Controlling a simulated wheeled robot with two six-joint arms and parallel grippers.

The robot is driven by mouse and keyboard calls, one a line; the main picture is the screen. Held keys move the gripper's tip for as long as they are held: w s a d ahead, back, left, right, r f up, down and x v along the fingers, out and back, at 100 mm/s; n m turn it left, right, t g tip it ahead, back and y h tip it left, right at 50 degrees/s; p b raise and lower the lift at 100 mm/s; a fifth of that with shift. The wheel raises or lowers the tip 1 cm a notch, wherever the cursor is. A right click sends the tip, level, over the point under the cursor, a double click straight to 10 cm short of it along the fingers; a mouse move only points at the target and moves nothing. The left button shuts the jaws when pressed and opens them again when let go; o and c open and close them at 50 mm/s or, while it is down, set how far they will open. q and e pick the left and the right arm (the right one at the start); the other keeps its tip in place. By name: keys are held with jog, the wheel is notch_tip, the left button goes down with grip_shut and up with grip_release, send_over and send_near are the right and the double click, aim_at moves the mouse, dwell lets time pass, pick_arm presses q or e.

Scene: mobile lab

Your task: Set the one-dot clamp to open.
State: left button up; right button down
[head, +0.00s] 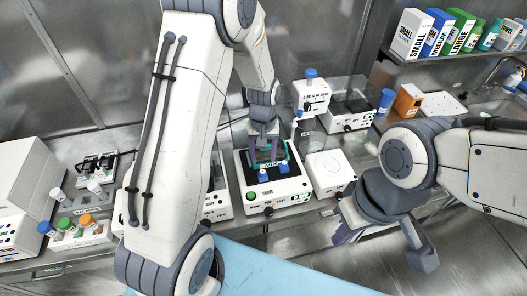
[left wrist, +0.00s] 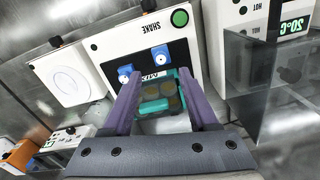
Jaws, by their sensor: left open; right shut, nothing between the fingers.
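The white shaker (head: 290,197) stands on the bench in the middle of the head view, with a green button (left wrist: 180,18) on its front. Two blue clamps sit along the front of its plate: one on the left in the head view (head: 263,177) and one on the right (head: 285,169). They also show in the left wrist view, where the dots are too small to count. A teal rack (left wrist: 156,107) lies behind them. My left gripper (head: 264,157) is open above the rack, its fingers apart from both clamps. My right gripper (head: 343,237) is shut and empty, off the bench's front.
A white device with a round plate (head: 325,167) stands right of the shaker. A box with a clear cover (head: 352,108) is behind it. Capped tubes (head: 68,225) stand at the left. A shelf with boxes (head: 440,58) hangs at upper right.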

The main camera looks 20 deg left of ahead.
pick_arm(q)
jog(key=shift+r, duration=1.25)
pick_arm(e)
jog(key=shift+f, duration=0.3)
